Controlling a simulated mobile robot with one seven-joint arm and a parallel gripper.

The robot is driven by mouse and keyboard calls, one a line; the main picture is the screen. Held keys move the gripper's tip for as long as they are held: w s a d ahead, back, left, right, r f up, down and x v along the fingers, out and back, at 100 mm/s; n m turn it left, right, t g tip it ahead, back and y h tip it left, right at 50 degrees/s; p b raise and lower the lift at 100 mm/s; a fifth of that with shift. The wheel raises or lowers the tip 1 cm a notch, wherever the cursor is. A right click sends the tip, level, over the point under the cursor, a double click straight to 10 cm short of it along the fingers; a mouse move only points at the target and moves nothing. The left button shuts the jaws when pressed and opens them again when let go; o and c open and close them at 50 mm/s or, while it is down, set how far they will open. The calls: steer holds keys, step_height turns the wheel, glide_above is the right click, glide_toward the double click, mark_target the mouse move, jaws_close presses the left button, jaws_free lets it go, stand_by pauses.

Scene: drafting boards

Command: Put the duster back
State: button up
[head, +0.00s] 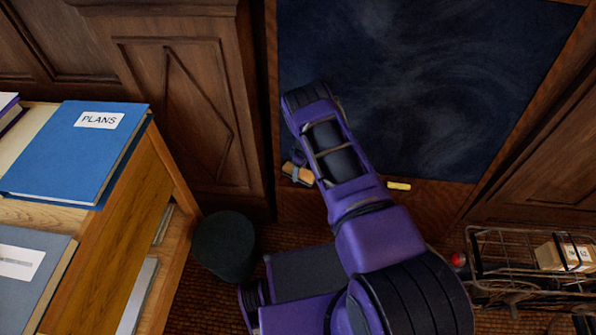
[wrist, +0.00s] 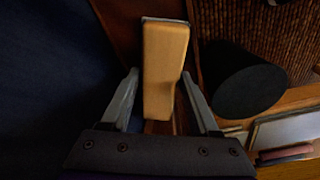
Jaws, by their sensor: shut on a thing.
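The duster (head: 298,174), a block with a pale wooden back, is at the lower left of the dark chalkboard (head: 420,80). It shows clearly in the wrist view (wrist: 165,60), lengthwise between the two fingers. My gripper (wrist: 160,76) is shut on the duster. In the head view my own arm hides most of the gripper (head: 299,162). The duster is near the wooden ledge (head: 440,193) under the board; I cannot tell whether it touches it.
A yellow chalk stick (head: 398,186) lies on the ledge, right of my arm. A dark round bin (head: 224,246) stands on the floor below left. A desk with a blue PLANS book (head: 75,155) is at left. A wire basket (head: 515,265) with a box is at right.

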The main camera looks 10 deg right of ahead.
mark_target(303, 172)
steer(key=shift+f, duration=0.15)
steer(key=o, duration=1.3)
steer(key=r, duration=0.4)
steer(key=r+p, duration=0.1)
steer(key=r, duration=0.3)
steer(key=s+d+r+p, duration=0.1)
steer(key=r, duration=0.3)
steer(key=shift+r, duration=0.15)
steer(key=shift+w+r, duration=0.1)
